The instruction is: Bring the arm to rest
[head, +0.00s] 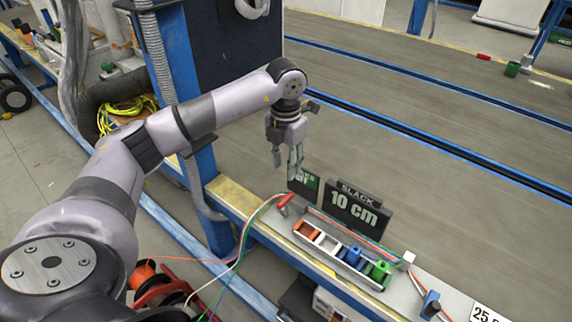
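My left arm (222,105) reaches in from the left and bends down at the wrist. My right gripper is not in view.
A dark "SLACK 10 cm" sign (357,207) stands on the narrow bench. A rack (330,243) there holds orange, white, blue and green spools. A blue post (197,165) stands close beside my arm. Colored wires (240,245) droop over the bench's front. The wide grey surface (420,110) behind is mostly clear.

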